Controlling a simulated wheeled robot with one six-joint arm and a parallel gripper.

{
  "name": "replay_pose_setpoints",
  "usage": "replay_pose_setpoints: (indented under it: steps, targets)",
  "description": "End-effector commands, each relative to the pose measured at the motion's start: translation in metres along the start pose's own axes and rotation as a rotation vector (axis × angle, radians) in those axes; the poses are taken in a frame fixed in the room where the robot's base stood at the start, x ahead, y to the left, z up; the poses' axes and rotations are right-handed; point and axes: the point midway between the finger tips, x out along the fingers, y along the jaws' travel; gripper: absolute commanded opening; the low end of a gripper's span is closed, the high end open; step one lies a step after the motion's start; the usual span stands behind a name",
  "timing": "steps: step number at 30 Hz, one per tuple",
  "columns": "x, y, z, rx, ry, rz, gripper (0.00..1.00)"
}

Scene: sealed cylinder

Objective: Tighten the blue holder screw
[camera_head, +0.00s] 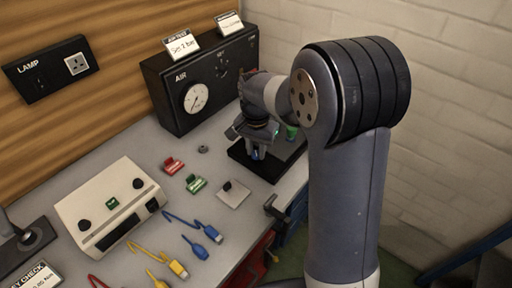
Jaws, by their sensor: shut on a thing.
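My arm reaches down from the right to a black base plate (245,163) at the right end of the bench. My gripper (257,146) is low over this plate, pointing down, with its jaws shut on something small. A small blue part (255,155) shows at the fingertips; it looks like the blue holder screw, but it is too small to be sure. A green part (291,132) stands just right of the gripper. My gripper and wrist hide most of the holder.
A black AIR box with a gauge (195,98) stands close behind my gripper. Red (173,165) and green (196,184) clips, a pale square plate (233,194) and a beige meter box (108,204) lie left. Blue and yellow cables lie in front. A clamp (276,207) sits on the front edge.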

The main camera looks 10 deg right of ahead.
Motion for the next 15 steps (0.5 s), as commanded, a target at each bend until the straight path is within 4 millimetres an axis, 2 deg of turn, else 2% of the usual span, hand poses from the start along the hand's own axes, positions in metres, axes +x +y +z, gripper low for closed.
replay_pose_setpoints:
  steps: [15]
  targets:
    - [-0.0054, -0.002, -0.0022, 0.482, 0.007, -0.011, 0.02]
